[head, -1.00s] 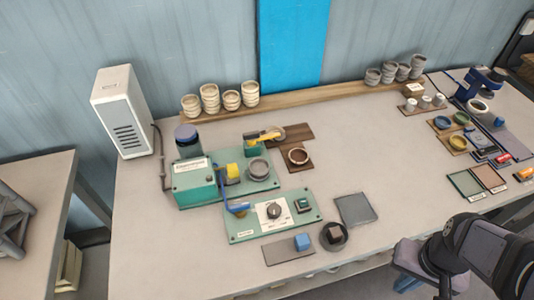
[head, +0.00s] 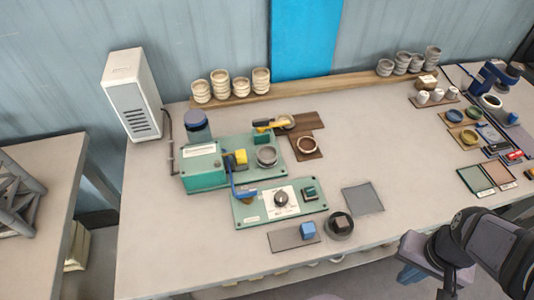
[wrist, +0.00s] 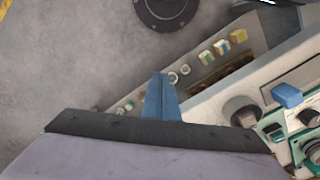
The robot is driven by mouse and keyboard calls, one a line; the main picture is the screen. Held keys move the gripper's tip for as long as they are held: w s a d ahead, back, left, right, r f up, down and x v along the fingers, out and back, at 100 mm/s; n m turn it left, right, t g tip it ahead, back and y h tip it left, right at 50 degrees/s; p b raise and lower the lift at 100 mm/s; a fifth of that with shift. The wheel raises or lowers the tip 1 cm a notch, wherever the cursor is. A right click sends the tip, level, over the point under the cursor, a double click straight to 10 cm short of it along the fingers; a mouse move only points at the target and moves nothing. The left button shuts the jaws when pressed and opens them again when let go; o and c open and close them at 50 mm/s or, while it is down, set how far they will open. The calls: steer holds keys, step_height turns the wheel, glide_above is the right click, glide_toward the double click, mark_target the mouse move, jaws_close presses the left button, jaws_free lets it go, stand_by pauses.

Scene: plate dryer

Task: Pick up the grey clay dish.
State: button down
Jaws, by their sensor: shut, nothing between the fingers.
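A small round grey dish (head: 266,157), which looks like the clay dish, sits on the right part of the green machine (head: 205,170) in the head view. My gripper (head: 411,274) is low at the right, off the table's front edge and well apart from the grey dish. In the wrist view its blue fingers (wrist: 161,98) are shut and empty, pointing past the table edge. The grey dish cannot be made out in the wrist view.
A green control panel (head: 280,204) with a knob, a blue block (head: 307,230) and a dark round holder (head: 340,226) lie near the front edge. Stacked grey cups (head: 385,68) and cream bowls (head: 220,84) line the back. The table's centre right is clear.

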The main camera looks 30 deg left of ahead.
steer(key=c, duration=2.4)
jaws_free()
steer(key=shift+c, duration=0.2)
steer(key=o, duration=1.3)
